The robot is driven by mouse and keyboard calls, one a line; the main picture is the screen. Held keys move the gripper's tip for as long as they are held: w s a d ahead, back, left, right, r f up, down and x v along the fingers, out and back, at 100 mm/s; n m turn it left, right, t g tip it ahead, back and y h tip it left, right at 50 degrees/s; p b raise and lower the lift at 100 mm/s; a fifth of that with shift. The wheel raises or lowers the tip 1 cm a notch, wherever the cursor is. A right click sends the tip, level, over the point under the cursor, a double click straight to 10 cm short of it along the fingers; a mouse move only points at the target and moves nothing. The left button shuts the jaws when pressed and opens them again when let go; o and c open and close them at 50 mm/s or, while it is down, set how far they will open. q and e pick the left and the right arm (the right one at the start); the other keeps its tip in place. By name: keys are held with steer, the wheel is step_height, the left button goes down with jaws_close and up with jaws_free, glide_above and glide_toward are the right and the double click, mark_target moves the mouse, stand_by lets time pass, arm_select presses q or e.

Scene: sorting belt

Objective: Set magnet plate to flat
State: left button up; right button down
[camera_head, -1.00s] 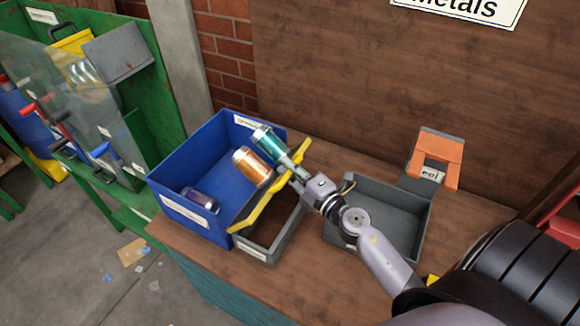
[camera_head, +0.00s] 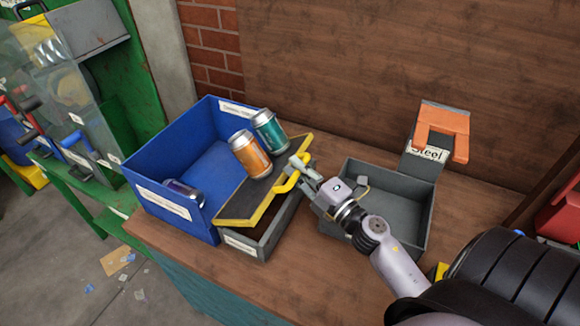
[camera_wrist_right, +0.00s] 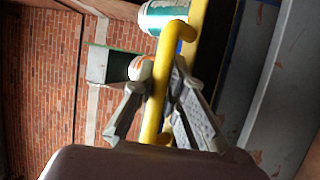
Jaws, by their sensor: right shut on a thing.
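The magnet plate (camera_head: 247,200) is a dark panel with a yellow rim, tilted between the blue bin and a grey tray. Its yellow handle (camera_head: 288,184) is at its right side. My right gripper (camera_head: 299,170) is shut on this handle; the yellow bar (camera_wrist_right: 157,95) runs between its fingers in the right wrist view. An orange can (camera_head: 250,155) and a teal can (camera_head: 269,132) are at the plate's upper side; whether they touch it is unclear. My left gripper is not in view.
The blue bin (camera_head: 165,207) holds a purple can (camera_head: 184,192). The grey tray (camera_head: 243,244) is partly under the plate. An empty grey tray (camera_head: 395,211) and an orange bracket (camera_head: 441,132) by a "Steel" label stand right. The wooden table's front (camera_head: 320,265) is clear.

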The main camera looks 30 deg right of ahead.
steer(key=shift+s+d+f+b, duration=0.2)
steer(key=shift+s+f+b, duration=0.15)
steer(key=shift+f, duration=0.25)
steer(key=shift+s+d+f+b, duration=0.3)
steer(key=shift+f+b, duration=0.15)
steer(key=shift+f, duration=0.2)
steer(key=shift+s+d+f+b, duration=0.15)
steer(key=shift+s+f+b, duration=0.2)
steer(key=shift+f, duration=0.25)
